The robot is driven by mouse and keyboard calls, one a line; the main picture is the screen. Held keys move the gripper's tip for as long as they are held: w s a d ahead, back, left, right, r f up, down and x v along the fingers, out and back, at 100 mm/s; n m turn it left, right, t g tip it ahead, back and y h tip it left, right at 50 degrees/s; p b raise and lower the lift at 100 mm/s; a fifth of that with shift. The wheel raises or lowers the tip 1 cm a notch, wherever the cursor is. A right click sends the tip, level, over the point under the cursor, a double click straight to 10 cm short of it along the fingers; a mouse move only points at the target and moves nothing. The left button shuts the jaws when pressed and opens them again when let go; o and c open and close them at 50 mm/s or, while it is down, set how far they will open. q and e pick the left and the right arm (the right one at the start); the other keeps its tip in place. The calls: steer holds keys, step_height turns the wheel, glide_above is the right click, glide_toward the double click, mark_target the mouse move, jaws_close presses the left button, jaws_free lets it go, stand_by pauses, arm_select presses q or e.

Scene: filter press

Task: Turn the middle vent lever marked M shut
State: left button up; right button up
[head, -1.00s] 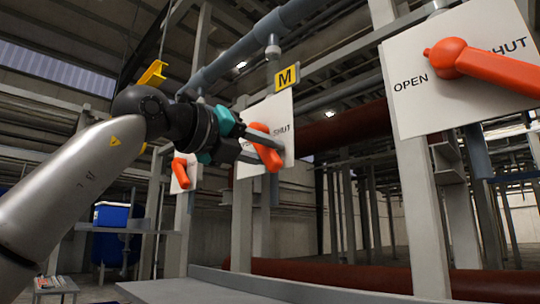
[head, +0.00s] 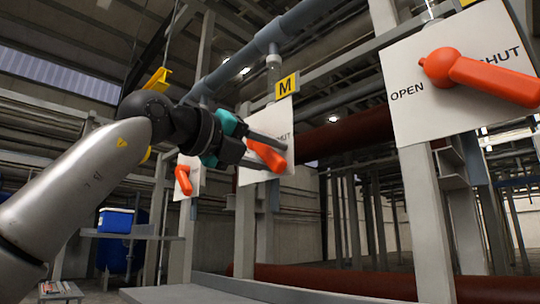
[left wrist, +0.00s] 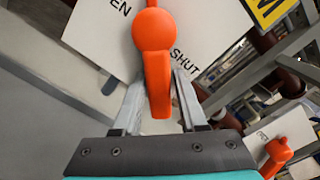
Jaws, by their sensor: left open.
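The middle vent lever (head: 268,156) is orange, on a white plate (head: 282,118) under a yellow M tag (head: 286,85). It slants down to the right, below the word SHUT. My left gripper (head: 282,150) is open, with one finger above the lever and one below. In the left wrist view the lever (left wrist: 159,85) runs between the two fingers (left wrist: 158,85); whether either touches it I cannot tell. Part of the plate, including the OPEN side, is hidden by my gripper in the head view. My right gripper is not in view.
A larger orange lever (head: 490,80) on a plate (head: 420,110) stands at near right, angled toward SHUT. A smaller orange lever (head: 183,180) hangs at far left. Grey posts and pipes (head: 240,65) surround the plates. A blue box (head: 115,220) sits on a shelf behind.

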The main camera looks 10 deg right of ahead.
arm_select(q)
steer(key=shift+o, duration=1.4)
steer(key=b+v, duration=0.4)
steer(key=v, duration=1.1)
steer(key=shift+s, duration=0.15)
